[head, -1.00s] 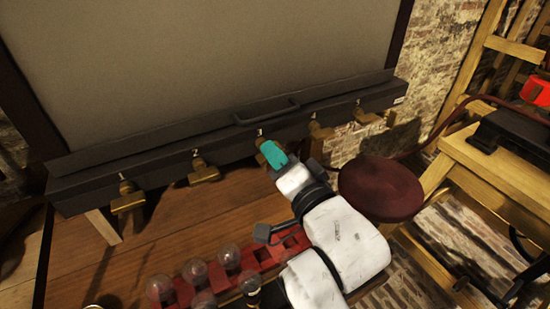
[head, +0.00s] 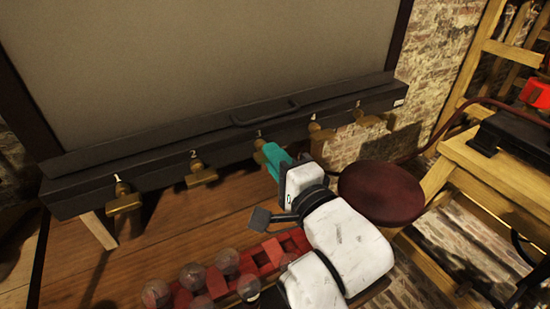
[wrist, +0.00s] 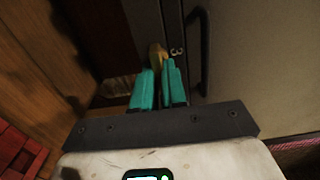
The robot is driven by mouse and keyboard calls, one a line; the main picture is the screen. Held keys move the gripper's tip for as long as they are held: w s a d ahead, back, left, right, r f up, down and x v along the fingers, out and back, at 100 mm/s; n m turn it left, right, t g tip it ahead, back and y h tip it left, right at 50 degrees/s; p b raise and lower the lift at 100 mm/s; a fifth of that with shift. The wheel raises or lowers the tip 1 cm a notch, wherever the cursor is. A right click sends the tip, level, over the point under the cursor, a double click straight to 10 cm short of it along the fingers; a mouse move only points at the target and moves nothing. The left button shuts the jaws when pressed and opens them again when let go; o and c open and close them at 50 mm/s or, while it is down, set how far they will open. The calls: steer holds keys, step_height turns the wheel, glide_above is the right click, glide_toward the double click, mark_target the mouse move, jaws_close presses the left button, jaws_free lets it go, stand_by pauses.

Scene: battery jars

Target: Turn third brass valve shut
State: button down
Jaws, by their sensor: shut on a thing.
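The third brass valve (head: 260,143) sits on the dark metal box under the number 3, mostly hidden behind my gripper in the head view. My gripper (head: 270,152), with teal fingers, is shut on this valve. In the wrist view the brass of the third valve (wrist: 157,52) shows between and just beyond the fingertips (wrist: 158,68), beside the number 3. The first valve (head: 124,200) and second valve (head: 200,174) are at the left, with broad handles facing out. Two more brass valves (head: 321,134) (head: 367,119) are at the right.
A dark handle (head: 266,110) stands out on the box above the third valve. A red rack (head: 262,258) with several glass bulbs stands on the wooden surface below. A round dark red stool seat (head: 380,192) is right of my arm. A wooden bench (head: 500,165) stands farther right.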

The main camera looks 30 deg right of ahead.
steer(key=shift+f, duration=0.1)
steer(key=c, duration=1.2)
jaws_free()
steer(key=shift+s+p, duration=1.9)
steer(key=shift+s, duration=3.5)
